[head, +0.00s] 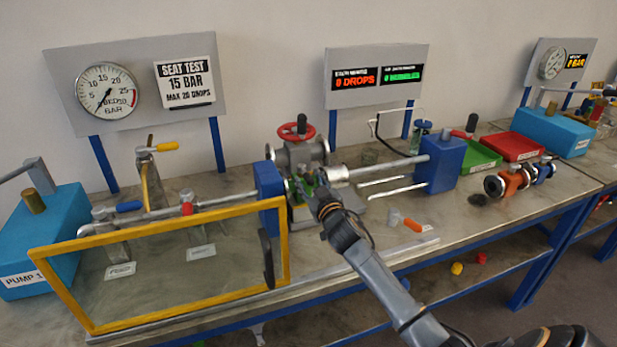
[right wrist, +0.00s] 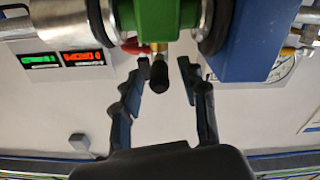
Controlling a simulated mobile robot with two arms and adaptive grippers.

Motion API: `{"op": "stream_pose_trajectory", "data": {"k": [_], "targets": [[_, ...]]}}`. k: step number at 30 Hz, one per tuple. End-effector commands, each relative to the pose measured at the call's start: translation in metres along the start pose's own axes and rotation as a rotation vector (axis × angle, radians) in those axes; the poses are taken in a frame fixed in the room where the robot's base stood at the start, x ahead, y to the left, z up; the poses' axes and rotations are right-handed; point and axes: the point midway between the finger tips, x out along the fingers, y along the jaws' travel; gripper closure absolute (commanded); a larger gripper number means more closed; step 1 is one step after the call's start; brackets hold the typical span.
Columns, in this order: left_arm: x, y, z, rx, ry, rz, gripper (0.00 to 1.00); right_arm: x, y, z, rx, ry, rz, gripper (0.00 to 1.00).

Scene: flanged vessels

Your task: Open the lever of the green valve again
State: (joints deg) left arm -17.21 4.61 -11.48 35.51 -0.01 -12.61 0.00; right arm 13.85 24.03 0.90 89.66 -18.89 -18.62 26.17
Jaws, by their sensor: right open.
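The green valve (right wrist: 155,18) is clamped between two round metal flanges in the right wrist view, where the picture is upside down. Its lever (right wrist: 158,75) has a black grip on a brass stem and points towards my right gripper (right wrist: 162,84). The gripper is open, with one finger on each side of the lever's end and gaps showing between; I cannot tell its depth. In the head view the valve (head: 308,180) sits in the test rig, mostly hidden behind my right gripper (head: 318,194). My left gripper is not in view.
A yellow-framed clear shield (head: 170,265) stands left of the valve. The blue clamp block (head: 269,185) is close at its left. A red handwheel (head: 296,131) stands behind. Green (head: 482,155) and red (head: 515,146) trays lie to the right. An orange-handled part (head: 412,225) lies on the bench.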

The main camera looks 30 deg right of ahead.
Motion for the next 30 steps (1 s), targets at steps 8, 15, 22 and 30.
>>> {"op": "stream_pose_trajectory", "data": {"k": [8,15,22,30], "targets": [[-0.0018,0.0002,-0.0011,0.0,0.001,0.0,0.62,0.0129,-0.0004,-0.0001,0.0,0.0,-0.001,0.57],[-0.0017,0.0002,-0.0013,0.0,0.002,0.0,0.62,0.0128,-0.0005,0.0001,0.0,0.0,-0.001,0.61],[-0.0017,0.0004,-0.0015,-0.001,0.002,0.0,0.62,0.0126,-0.0005,0.0002,0.0,-0.001,-0.001,1.0],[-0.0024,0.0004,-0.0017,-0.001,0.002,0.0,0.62,0.012,-0.0004,0.0003,0.0,0.0,-0.003,1.0]]}}
